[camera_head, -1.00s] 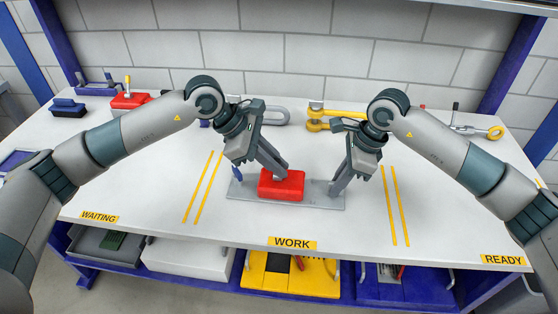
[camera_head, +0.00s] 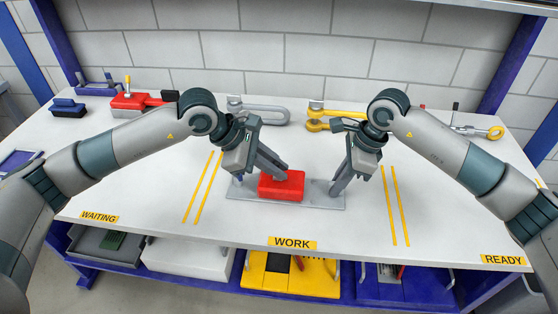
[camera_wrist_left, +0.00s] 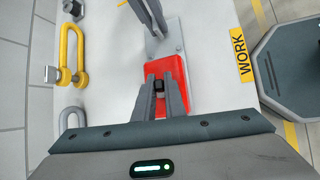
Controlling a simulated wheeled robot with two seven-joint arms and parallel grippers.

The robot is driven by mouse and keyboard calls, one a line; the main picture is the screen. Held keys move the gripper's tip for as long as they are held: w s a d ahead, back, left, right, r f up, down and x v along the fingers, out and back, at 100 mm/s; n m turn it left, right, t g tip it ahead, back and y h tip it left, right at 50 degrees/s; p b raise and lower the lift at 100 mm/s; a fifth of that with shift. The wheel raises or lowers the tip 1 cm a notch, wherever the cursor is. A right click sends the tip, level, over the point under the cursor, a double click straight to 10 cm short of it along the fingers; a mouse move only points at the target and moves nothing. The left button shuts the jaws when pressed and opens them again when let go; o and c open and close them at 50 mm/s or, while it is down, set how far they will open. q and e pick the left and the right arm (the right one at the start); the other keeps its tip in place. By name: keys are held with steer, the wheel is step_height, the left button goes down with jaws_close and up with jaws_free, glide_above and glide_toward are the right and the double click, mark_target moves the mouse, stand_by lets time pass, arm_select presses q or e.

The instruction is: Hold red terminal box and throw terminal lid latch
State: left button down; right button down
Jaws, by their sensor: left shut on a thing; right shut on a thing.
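The red terminal box (camera_head: 281,187) sits on a grey base plate (camera_head: 318,203) in the WORK area. My left gripper (camera_head: 282,171) is over the box top, its fingers slanting down from the upper left. In the left wrist view its fingers (camera_wrist_left: 160,88) are shut on a small dark piece on the red box (camera_wrist_left: 163,68), probably the latch. The fingers hide most of that piece. My right gripper (camera_head: 335,192) is shut at the right end of the plate, apart from the box. What it grips there is too small to tell.
Behind stand a grey shackle (camera_head: 265,114), a yellow shackle (camera_head: 335,117), a red tool (camera_head: 130,101) with a lever, and a dark blue block (camera_head: 67,107). Yellow lines flank the work area. The table front is clear.

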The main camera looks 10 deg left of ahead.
arm_select(q)
steer(key=shift+s+f+m+t, duration=0.2)
steer(key=shift+s+m+t, duration=0.15)
steer(key=shift+t, duration=0.35)
steer(key=c, duration=1.7)
jaws_free()
steer(key=shift+c, duration=0.2)
steer(key=shift+a+r, duration=0.1)
steer(key=shift+r, duration=0.05)
steer(key=v, duration=1.1)
steer(key=shift+a+r, duration=0.25)
step_height(320, 180, up, 8)
steer(key=shift+s, duration=0.1)
arm_select(e)
steer(key=c, duration=1.8)
jaws_free()
